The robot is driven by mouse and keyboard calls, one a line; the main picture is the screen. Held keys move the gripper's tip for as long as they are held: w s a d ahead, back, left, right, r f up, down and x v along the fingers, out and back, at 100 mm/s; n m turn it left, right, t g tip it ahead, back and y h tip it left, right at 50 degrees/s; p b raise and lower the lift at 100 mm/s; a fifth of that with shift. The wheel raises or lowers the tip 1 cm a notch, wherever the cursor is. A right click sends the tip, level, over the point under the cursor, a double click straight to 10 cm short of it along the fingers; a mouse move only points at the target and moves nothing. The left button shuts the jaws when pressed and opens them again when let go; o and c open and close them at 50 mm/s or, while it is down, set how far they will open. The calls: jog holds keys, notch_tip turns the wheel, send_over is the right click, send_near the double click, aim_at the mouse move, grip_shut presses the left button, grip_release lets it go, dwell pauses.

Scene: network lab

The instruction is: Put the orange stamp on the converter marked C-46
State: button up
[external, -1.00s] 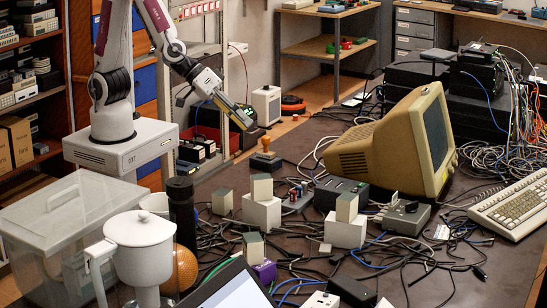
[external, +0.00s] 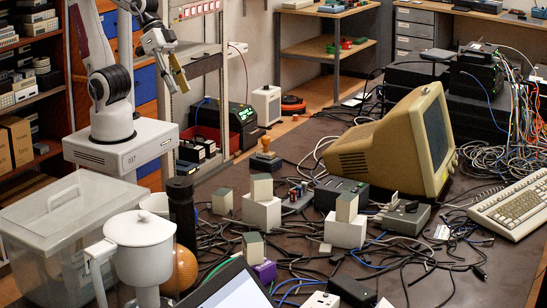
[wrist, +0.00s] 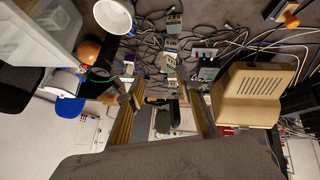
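The orange stamp (external: 265,146), with a rounded orange handle, stands upright on the dark table towards its far left part. An orange-handled piece that looks like it shows at the top right of the wrist view (wrist: 291,19). Several small beige-grey converters stand on the table: one on a white block (external: 262,187), another on a white block (external: 347,207), one at the front (external: 254,247) and one at the left (external: 222,202). Their markings are too small to read. My gripper (external: 180,80) is open and empty, high above the table's far left; its spread fingers also show in the wrist view (wrist: 160,90).
A beige monitor (external: 390,145) stands right of the stamp. Cables cover much of the table around the converters. A grey connector box (external: 403,217), white pitcher (external: 140,245), dark cylinder (external: 182,212), orange ball (external: 184,268) and laptop (external: 230,288) are nearby. Bare table lies around the stamp.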

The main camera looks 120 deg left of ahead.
jog(key=s+a+m+g+y, duration=0.1)
jog(key=s+a, duration=0.3)
jog(key=s, duration=0.5)
jog(key=shift+s+a+r+m+y, duration=0.15)
jog(key=shift+s+r+m+y, duration=0.05)
jog(key=shift+m+y, duration=0.2)
dwell(0.7)
